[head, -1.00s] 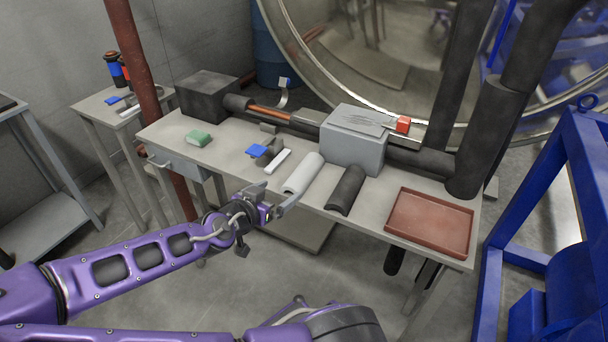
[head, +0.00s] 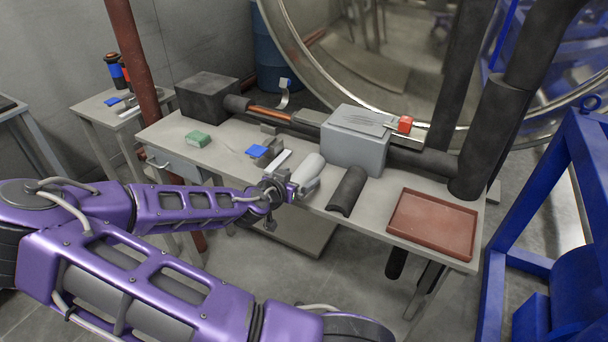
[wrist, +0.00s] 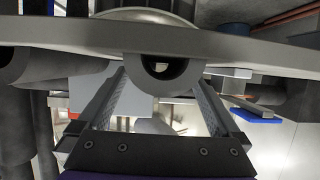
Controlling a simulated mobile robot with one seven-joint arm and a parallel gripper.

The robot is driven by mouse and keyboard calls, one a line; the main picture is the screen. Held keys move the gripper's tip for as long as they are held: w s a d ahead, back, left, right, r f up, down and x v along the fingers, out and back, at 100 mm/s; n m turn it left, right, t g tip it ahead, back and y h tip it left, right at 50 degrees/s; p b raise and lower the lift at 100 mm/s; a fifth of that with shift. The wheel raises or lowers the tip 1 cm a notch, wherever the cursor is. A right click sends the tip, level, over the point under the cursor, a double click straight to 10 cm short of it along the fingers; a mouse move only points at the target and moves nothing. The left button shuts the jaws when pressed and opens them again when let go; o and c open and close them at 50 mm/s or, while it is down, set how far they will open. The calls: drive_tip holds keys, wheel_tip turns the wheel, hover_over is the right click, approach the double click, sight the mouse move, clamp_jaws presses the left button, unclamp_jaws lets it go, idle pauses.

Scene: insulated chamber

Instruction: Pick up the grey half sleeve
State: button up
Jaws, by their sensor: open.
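The light grey half sleeve (head: 309,166) lies arched side up on the bench near its front edge, left of the grey box. In the wrist view its end shows as a dark U-shaped rim (wrist: 162,88) around a hollow, hanging from the bench because the picture is upside down. My gripper (head: 299,191) is at the front end of the sleeve, at the bench edge. Its fingers (wrist: 162,80) are open and appear on either side of the sleeve's end in the wrist view. I cannot tell whether they touch it.
A black half sleeve (head: 348,190) lies close on the right. The grey box (head: 354,149) stands behind. A white bar (head: 279,162) and a blue-topped item (head: 257,151) are on the left. A red-brown tray (head: 433,224) sits at the bench's right end. The bench edge (wrist: 235,48) crosses the wrist view.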

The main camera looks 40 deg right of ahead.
drive_tip(key=shift+w+d+f, duration=0.25)
drive_tip(key=shift+w+d, duration=0.05)
drive_tip(key=shift+d, duration=0.3)
drive_tip(key=c, duration=1.3)
drive_tip(key=shift+o, duration=0.2)
